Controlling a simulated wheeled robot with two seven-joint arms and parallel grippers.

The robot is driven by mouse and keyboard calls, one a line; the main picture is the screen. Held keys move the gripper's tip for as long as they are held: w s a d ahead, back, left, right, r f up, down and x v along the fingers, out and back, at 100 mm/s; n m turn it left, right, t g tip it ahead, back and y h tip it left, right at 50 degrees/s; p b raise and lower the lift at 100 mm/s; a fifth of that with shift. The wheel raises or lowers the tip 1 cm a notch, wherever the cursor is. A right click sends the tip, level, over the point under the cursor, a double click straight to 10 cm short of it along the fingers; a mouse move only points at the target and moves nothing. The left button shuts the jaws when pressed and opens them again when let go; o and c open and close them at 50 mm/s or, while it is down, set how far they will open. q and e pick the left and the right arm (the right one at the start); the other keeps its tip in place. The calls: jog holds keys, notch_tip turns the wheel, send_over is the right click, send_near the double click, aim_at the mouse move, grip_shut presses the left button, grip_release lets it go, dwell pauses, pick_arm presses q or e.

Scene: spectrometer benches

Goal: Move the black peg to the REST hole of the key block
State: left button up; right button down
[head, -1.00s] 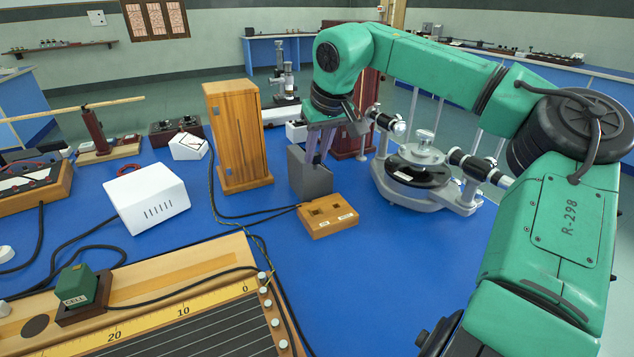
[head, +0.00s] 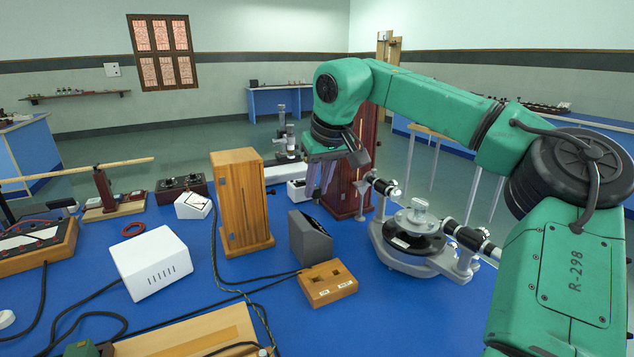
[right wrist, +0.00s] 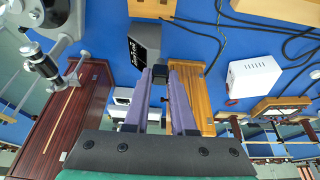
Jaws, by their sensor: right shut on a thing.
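The key block (head: 327,284) is a small wooden block with two square holes in its top and small white labels at its front edge. It lies on the blue bench, and part of it shows at the top of the right wrist view (right wrist: 152,9). My left gripper is out of view.
The dark grey box (head: 311,240) stands just behind the key block. A tall wooden cabinet (head: 241,205) is to its left, a spectrometer (head: 418,240) to its right. Black cables run to the block from the left.

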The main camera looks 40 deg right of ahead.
jog(key=s+d+f+m+b, duration=0.2)
jog(key=s+d+f+m, duration=0.15)
jog(key=d+f, duration=0.45)
jog(key=shift+m+g+h, duration=0.4)
jog(key=shift+m+h, duration=0.05)
jog(key=shift+h, duration=0.35)
jog(key=a+f+b, duration=0.1)
jog(key=f+b, duration=0.1)
jog(key=f, duration=0.2)
jog(key=w+a+f+b, duration=0.1)
jog(key=f+b, duration=0.2)
jog(key=f, duration=0.1)
jog(key=w+a+f+b, duration=0.1)
jog(key=f+b, duration=0.1)
jog(key=f, duration=0.2)
jog(key=shift+f, duration=0.3)
jog(key=shift+f+b, duration=0.75)
jog(key=shift+f, duration=0.15)
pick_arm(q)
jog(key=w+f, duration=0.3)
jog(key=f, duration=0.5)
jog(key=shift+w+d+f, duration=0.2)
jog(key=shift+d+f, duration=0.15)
pick_arm(e)
jog(key=c, duration=0.7)
grip_release()
